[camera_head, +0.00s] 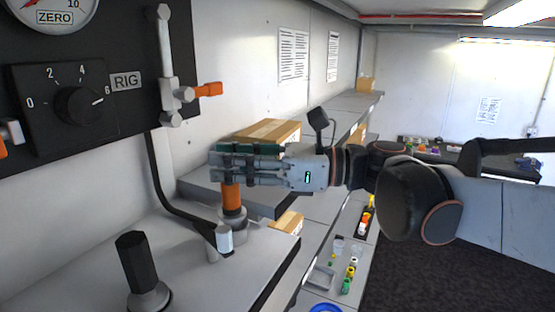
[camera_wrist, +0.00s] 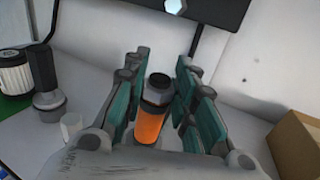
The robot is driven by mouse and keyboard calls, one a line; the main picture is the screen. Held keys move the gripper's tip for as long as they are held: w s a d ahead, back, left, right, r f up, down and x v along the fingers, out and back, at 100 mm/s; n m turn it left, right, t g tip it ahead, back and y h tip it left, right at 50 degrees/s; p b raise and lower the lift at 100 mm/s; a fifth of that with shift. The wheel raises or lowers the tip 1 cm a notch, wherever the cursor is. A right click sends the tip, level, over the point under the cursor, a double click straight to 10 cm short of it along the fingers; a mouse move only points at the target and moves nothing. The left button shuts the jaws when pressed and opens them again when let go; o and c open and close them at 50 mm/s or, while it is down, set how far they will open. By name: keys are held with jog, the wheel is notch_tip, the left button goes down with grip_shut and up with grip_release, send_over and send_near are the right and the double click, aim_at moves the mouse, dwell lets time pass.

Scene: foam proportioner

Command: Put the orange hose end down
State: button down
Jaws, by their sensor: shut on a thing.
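The orange hose end (camera_head: 232,195) is upright, with a grey collar at its lower part just above the grey bench top. In the wrist view the orange hose end (camera_wrist: 149,124) shows its orange body and dark top between the teal-padded fingers. My gripper (camera_head: 232,165) comes in from the right and is shut on it near its top. The gripper (camera_wrist: 157,100) covers part of its sides. Whether its base touches the bench or a fitting there, I cannot tell.
A black upright handle (camera_head: 137,268) stands on the bench at front left. A grey fitting (camera_head: 222,240) on a black hose is close beside the hose end. A panel with a dial (camera_head: 80,105) and an orange-handled valve (camera_head: 208,90) is behind left. A cardboard box (camera_head: 268,131) lies behind my gripper.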

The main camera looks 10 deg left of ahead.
jog(key=shift+s, duration=0.1)
jog(key=c, duration=1.3)
grip_release()
jog(key=shift+w+d+r+b, duration=0.1)
jog(key=shift+w+d+b, duration=0.2)
jog(key=shift+d, duration=1.7)
jog(key=shift+w+d+f+b, duration=0.1)
jog(key=shift+w+d+b, duration=0.2)
jog(key=shift+d, duration=1.7)
jog(key=shift+w+d+r+b, duration=0.15)
jog(key=shift+d+b, duration=0.25)
jog(key=shift+d, duration=1.6)
